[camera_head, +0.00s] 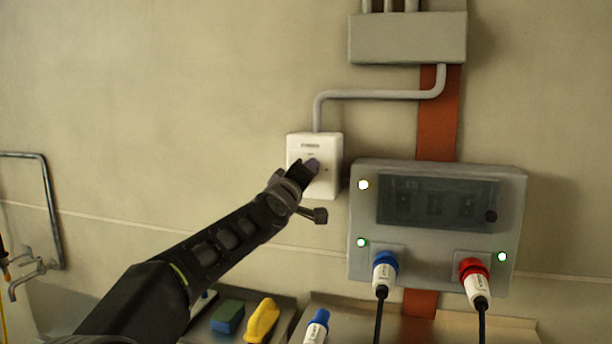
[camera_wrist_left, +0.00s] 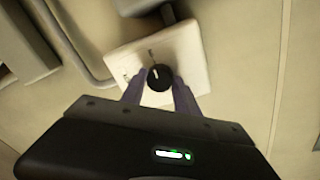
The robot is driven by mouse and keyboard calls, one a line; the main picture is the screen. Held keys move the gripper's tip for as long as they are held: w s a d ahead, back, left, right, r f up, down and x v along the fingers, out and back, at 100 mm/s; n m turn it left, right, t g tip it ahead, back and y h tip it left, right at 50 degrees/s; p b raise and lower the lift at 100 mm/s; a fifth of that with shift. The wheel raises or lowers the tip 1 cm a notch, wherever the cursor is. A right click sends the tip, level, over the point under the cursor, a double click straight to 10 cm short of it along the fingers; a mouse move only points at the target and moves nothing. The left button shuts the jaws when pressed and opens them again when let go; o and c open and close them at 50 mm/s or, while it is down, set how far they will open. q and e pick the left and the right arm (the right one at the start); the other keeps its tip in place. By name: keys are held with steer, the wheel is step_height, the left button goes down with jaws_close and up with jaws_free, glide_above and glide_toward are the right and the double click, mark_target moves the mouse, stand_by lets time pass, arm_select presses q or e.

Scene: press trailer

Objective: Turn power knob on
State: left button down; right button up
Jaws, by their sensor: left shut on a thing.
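The power switch box (camera_head: 328,148) is a white square housing on the wall, with small printed lettering at its top. It also fills the middle of the left wrist view (camera_wrist_left: 190,62). Its round black power knob (camera_wrist_left: 159,76) has a short white pointer mark near its upper edge in the left wrist view. My left gripper (camera_head: 311,167) is at the front of the box, its fingers shut on the knob from both sides. In the head view the gripper hides the knob. My right gripper is in neither view.
A grey panel (camera_head: 432,258) with lit lamps and blue and red plugs is right of the switch box. A grey junction box (camera_head: 408,38) is above. A tap (camera_head: 32,268) is far left. A sponge (camera_head: 228,317) and yellow object (camera_head: 262,320) lie below.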

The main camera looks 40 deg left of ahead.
arm_select(q)
steer(key=shift+f, duration=0.1)
steer(key=c, duration=0.9)
jaws_free()
steer(key=shift+b+v, duration=0.7)
steer(key=shift+v, duration=3.2)
